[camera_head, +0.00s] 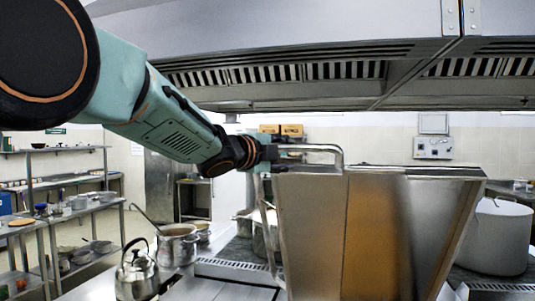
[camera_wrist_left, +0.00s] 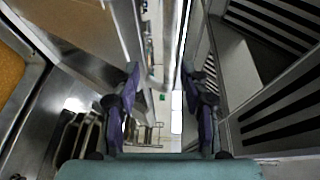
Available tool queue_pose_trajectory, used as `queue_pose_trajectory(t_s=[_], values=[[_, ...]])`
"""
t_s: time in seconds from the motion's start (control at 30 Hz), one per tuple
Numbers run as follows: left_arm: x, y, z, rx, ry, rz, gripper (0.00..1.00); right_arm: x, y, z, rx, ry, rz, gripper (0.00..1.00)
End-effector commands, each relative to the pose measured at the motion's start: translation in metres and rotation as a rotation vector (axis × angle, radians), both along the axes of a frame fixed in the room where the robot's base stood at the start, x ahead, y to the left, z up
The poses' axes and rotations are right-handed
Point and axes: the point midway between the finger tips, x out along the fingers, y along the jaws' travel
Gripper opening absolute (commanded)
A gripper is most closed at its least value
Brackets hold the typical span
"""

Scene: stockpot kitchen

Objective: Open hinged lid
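The hinged lid (camera_head: 325,235) is a large steel panel standing steeply raised in the head view, with a copper-coloured reflection on its face. Its bent bar handle (camera_head: 325,149) is at the upper left edge. My left gripper (camera_head: 270,153) is at the left end of this handle. In the left wrist view, the fingers of my left gripper (camera_wrist_left: 159,78) are spread apart. A pale upright bar shows between or just beyond them; I cannot tell whether they touch it. The lid's lower edge and hinge are not clear. My right gripper is not in view.
A vent hood (camera_head: 290,72) hangs low above the lid and my left arm. A kettle (camera_head: 137,270) and a pot with a ladle (camera_head: 177,246) stand to the left. A big stockpot (camera_head: 497,238) stands at the right. Shelves (camera_head: 85,228) line the far left.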

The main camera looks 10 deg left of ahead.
Motion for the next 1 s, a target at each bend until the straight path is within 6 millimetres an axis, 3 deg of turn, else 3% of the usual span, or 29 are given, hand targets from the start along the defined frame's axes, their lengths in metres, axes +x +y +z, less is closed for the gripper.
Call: queue_pose_trajectory(t_s=[0.2, 0.43, 1.0], values=[[-0.034, 0.014, 0.004, -0.004, -0.002, 0.0, 0.45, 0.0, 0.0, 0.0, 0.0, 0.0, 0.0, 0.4], [-0.06, 0.025, 0.006, -0.004, -0.003, 0.0, 0.45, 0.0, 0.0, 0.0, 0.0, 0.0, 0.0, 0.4], [-0.067, 0.027, 0.006, -0.002, -0.002, -0.001, 0.45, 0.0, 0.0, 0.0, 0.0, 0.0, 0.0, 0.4]])
